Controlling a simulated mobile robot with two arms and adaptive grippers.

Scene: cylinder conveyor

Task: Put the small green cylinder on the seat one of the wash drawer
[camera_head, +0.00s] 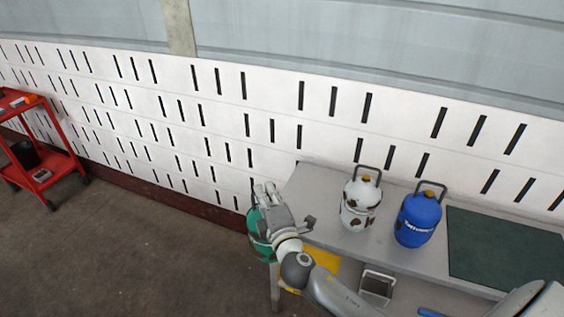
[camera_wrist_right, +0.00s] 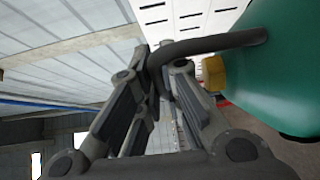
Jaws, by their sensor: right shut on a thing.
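The small green cylinder (camera_head: 260,238) hangs beside the left end of the grey table, partly hidden behind my right gripper and wrist. My right gripper (camera_head: 266,190) is shut on its dark handle. In the right wrist view the handle (camera_wrist_right: 215,42) passes between the fingers (camera_wrist_right: 165,70), and the green body and yellow valve (camera_wrist_right: 214,74) are on the right. I cannot make out a wash drawer or its seat one in either view. My left gripper is not in view.
A rusty white cylinder (camera_head: 360,203) and a blue cylinder (camera_head: 418,219) stand on the grey table (camera_head: 322,212), left of a dark green mat (camera_head: 505,250). A red cart (camera_head: 38,150) stands far left. The floor between cart and table is clear. A slotted white wall runs behind.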

